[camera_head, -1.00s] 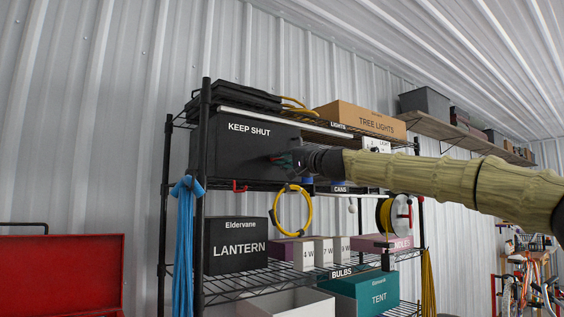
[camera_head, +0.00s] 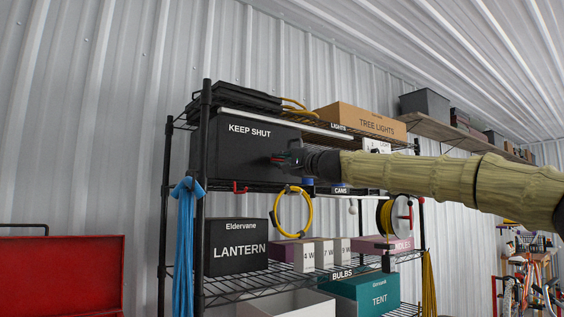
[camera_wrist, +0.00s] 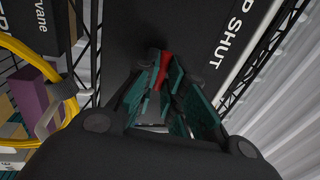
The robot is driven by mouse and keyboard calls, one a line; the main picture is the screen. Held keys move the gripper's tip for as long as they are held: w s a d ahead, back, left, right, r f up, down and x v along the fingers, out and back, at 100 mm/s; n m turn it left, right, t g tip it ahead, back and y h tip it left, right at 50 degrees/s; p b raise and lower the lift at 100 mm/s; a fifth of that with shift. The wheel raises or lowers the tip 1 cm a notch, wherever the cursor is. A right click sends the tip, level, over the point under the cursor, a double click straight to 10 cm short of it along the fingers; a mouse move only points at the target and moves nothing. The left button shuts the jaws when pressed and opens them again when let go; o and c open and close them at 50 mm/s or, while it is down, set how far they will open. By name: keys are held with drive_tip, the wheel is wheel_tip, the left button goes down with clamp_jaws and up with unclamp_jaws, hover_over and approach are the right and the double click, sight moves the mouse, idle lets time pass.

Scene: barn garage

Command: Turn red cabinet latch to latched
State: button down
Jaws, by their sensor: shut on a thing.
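The dark cabinet marked KEEP SHUT (camera_head: 235,150) stands on the upper shelf of the black rack. The red latch (camera_wrist: 164,68) is on its front and shows in the wrist view between my fingers. My gripper (camera_head: 283,160) is at the right part of the cabinet front. It also shows in the wrist view (camera_wrist: 160,82), with its teal-lined fingers shut on the red latch. The fingers and wrist hide most of the latch in the head view, so its exact angle cannot be told.
A yellow cable loop (camera_head: 291,212) hangs just below my gripper. A red hook (camera_head: 240,187) sits at the shelf edge under the cabinet. The lantern box (camera_head: 236,247) is on the shelf below, and blue rope (camera_head: 185,240) hangs at the left.

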drive_tip(key=shift+d, duration=0.1)
drive_tip(key=c, duration=1.5)
unclamp_jaws()
drive_tip(key=shift+d, duration=0.1)
drive_tip(key=v, duration=1.2)
drive_tip(key=shift+w, duration=0.1)
drive_tip(key=shift+f, duration=0.1)
